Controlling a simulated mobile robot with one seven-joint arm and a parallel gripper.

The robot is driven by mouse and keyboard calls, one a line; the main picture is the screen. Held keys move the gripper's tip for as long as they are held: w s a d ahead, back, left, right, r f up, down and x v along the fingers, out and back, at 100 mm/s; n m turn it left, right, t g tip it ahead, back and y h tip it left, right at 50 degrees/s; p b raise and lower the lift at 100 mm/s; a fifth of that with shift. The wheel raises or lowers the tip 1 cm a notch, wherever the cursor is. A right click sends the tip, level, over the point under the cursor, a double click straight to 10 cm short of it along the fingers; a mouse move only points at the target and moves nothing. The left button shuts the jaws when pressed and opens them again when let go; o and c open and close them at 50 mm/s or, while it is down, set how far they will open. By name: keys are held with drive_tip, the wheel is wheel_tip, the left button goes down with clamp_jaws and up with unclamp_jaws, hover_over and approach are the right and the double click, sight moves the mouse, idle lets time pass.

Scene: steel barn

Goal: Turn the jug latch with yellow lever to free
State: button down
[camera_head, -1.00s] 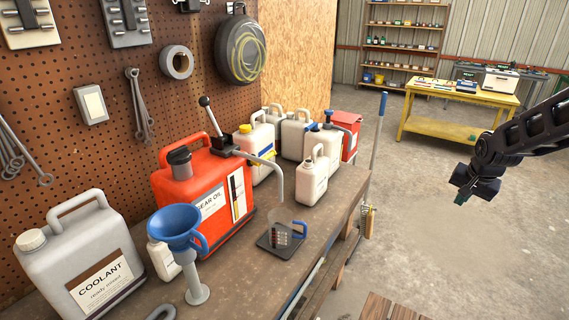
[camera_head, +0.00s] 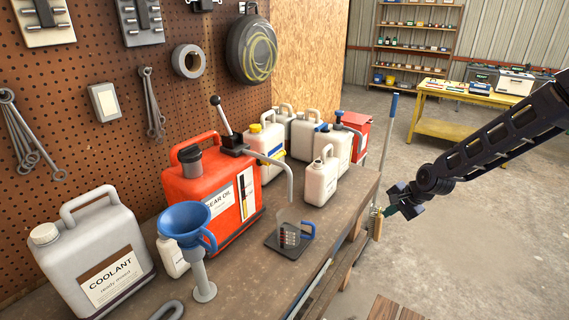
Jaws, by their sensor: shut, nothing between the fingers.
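A clear measuring jug (camera_head: 289,232) with a blue handle stands on a dark plate (camera_head: 289,252) on the workbench. My gripper (camera_head: 391,202) is shut and empty, beyond the bench's right edge and clear of both jugs. Its fingertips are small and dark here. A yellowish brush-like thing (camera_head: 375,223) shows beside it at the bench edge.
The red gear oil can (camera_head: 205,200) with its pump and curved spout stands mid-bench. A blue funnel (camera_head: 186,218) and a grey coolant can (camera_head: 92,255) are nearer. The floor to the right is open.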

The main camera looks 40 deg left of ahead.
drive_tip(key=s+a+m+g+y, duration=0.1)
drive_tip(key=s+a+m+y, duration=0.25)
drive_tip(key=a, duration=0.55)
drive_tip(key=s+a+m+g+y, duration=0.1)
drive_tip(key=s+a+m+y, duration=0.1)
drive_tip(key=s+a, duration=0.45)
drive_tip(key=a+r+m+y, duration=0.5)
drive_tip(key=a+r+m, duration=0.3)
drive_tip(key=a+r, duration=0.1)
drive_tip(key=shift+a+r+m, duration=0.2)
drive_tip(key=shift+a+m, duration=0.15)
drive_tip(key=shift+a, duration=0.45)
drive_tip(key=shift+a, duration=0.15)
drive_tip(key=a+f, duration=0.2)
drive_tip(key=a, duration=0.7)
drive_tip(key=shift+d+r, duration=0.1)
drive_tip(key=shift+r, duration=2.15)
